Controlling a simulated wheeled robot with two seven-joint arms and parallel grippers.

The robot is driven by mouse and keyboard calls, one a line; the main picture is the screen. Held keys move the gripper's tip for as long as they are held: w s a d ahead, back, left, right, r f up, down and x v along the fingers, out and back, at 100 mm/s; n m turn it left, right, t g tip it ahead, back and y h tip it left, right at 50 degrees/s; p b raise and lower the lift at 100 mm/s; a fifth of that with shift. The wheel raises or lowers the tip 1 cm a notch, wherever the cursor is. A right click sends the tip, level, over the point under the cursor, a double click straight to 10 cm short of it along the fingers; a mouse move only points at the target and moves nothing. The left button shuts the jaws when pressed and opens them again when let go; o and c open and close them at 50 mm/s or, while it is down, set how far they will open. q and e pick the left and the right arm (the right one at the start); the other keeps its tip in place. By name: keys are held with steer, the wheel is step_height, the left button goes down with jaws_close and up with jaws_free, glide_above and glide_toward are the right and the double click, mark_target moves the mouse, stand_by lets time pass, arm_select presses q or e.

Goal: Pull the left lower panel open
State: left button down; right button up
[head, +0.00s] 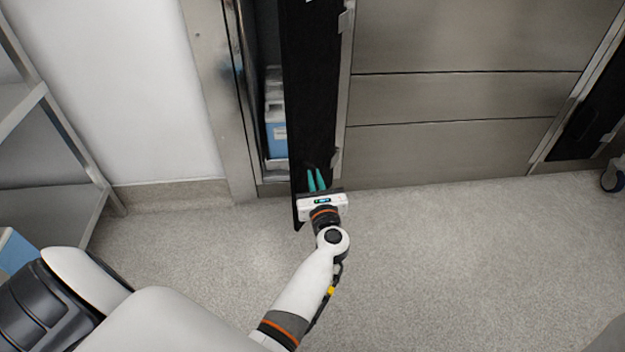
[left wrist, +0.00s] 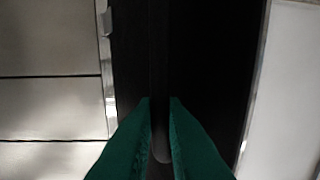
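The left lower panel (head: 315,90) is a tall black door in a metal frame. It stands partly open, with a gap along its left side in the head view. It fills the middle of the left wrist view (left wrist: 210,60). My left gripper (head: 316,180) is at its lower part, with its two green fingers close together. In the left wrist view the fingers (left wrist: 160,105) lie on both sides of a narrow dark upright handle (left wrist: 161,60) and appear shut on it; contact is hard to see. My right gripper is not in view.
Blue and white containers (head: 276,125) stand inside the opening. Steel panels (head: 450,100) are to the right, and another black panel (head: 590,110) is at the far right. A metal shelf rack (head: 75,210) stands at the left. The floor (head: 470,250) at right is clear.

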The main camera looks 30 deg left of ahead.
arm_select(q)
steer(key=shift+w+d+r, duration=0.2)
steer(key=shift+w+d, duration=0.2)
steer(key=shift+d, duration=0.1)
steer(key=c, duration=1.5)
jaws_free()
steer(key=shift+f, duration=0.1)
steer(key=shift+s+a, duration=0.1)
steer(key=shift+s+a, duration=0.1)
steer(key=shift+a, duration=0.05)
